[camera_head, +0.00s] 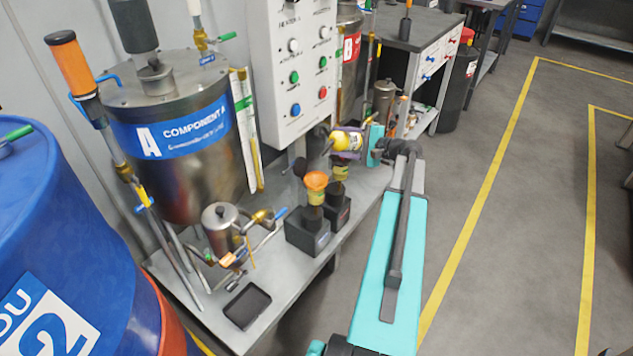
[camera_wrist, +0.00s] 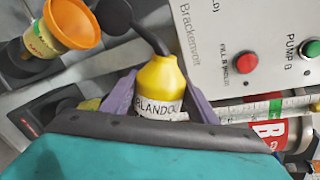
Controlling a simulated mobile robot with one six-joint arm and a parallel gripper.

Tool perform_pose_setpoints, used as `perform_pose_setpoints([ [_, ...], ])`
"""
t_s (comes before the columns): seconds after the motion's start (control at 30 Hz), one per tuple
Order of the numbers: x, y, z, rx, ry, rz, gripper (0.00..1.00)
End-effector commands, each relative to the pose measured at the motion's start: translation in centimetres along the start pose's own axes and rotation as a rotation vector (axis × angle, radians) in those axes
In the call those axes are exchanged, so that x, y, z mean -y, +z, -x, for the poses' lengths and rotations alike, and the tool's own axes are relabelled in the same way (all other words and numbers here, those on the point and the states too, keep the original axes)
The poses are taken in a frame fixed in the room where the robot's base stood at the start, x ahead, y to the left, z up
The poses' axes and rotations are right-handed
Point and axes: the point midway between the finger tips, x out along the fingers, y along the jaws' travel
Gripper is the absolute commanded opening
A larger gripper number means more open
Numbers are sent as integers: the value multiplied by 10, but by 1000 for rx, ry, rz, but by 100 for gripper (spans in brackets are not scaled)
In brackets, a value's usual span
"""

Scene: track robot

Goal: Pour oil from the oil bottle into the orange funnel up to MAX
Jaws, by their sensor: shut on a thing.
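The oil bottle (camera_head: 346,141) is yellow with a white label and a dark curved spout. It lies tilted close to horizontal, its spout pointing left in the head view. My gripper (camera_head: 358,142) is shut on it; in the wrist view the purple fingers (camera_wrist: 158,97) flank the bottle (camera_wrist: 158,76). The orange funnel (camera_head: 316,181) stands upright on a yellowish container in a black block, below and left of the bottle. The funnel also shows at the upper left of the wrist view (camera_wrist: 74,22), apart from the bottle. No oil stream or level is discernible.
A second black block (camera_head: 338,207) with a yellowish container stands beside the funnel's block. A control panel (camera_head: 293,75) rises close behind. A steel tank (camera_head: 180,175), small metal pot (camera_head: 220,228) and black tray (camera_head: 247,305) occupy the bench. Open floor lies right.

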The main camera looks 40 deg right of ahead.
Motion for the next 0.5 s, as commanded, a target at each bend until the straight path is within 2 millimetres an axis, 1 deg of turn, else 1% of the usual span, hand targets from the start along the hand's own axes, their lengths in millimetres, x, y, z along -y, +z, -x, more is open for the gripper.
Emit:
perform_pose_setpoints([
  [0.27, 1, 2, 0, -11, -1, 47, 17],
  [0.4, 6, 1, 1, 2, -1, -7, 17],
  [0.5, 13, 5, 3, 17, -1, -57, 17],
])
